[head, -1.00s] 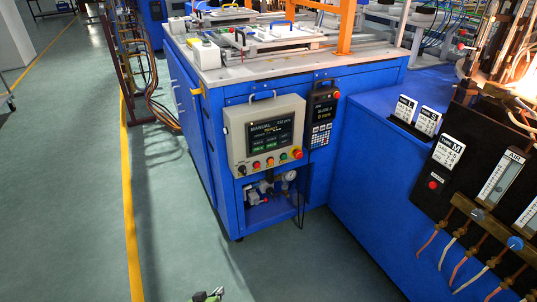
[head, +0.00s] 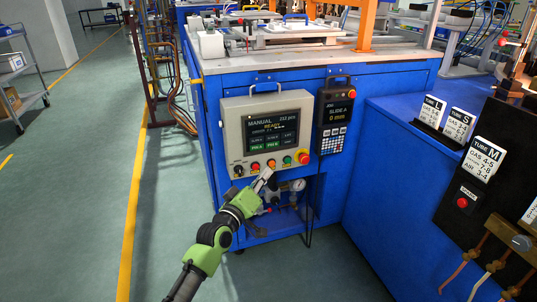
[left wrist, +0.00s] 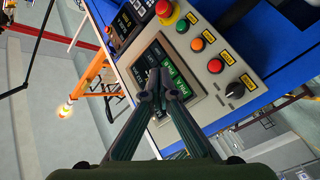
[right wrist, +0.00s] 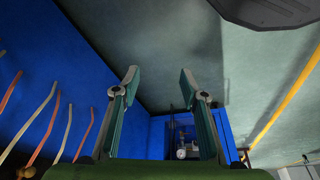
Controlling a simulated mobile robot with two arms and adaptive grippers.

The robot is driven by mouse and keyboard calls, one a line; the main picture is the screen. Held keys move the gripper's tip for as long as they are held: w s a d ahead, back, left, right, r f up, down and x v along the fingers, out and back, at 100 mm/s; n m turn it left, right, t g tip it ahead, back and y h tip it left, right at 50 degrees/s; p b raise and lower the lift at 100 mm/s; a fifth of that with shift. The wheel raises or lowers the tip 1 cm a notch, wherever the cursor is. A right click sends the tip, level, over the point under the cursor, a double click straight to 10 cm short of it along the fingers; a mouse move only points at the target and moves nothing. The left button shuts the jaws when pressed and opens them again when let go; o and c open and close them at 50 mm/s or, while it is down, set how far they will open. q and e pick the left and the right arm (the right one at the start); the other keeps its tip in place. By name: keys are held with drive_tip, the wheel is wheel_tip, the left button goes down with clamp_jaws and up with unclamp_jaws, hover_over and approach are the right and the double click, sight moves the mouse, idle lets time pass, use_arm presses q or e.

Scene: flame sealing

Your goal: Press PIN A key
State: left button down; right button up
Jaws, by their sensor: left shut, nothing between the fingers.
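The grey control panel (head: 234,112) hangs on the front of the blue machine. Its dark touchscreen (head: 271,128) reads MANUAL and READY. Two green keys light the screen's bottom row; the left one (head: 257,148) seems to be PIN A, though the lettering is small. My left gripper (head: 262,180) is shut and empty, just below the panel's row of buttons in the head view. In the left wrist view its closed fingertips (left wrist: 160,86) overlap the screen and partly hide it; contact cannot be told. My right gripper (right wrist: 159,76) is open and empty, seen only in its wrist view.
Coloured buttons and a red emergency knob (head: 303,158) line the panel's lower edge. A black pendant (head: 333,115) hangs to the right. A gauge (head: 297,185) sits in the recess below. A blue bench (head: 385,190) stands right; the floor at left is open.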

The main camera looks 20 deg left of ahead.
sight(257, 147)
use_arm(q)
drive_tip(key=shift+w+d+r, duration=0.1)
drive_tip(key=shift+d+r, duration=0.05)
drive_tip(key=shift+r, duration=0.3)
drive_tip(key=shift+w+d+r, duration=0.1)
drive_tip(key=shift+d+r, duration=0.05)
drive_tip(key=shift+r, duration=0.3)
use_arm(e)
drive_tip(key=shift+d+r, duration=0.25)
drive_tip(key=shift+r, duration=0.15)
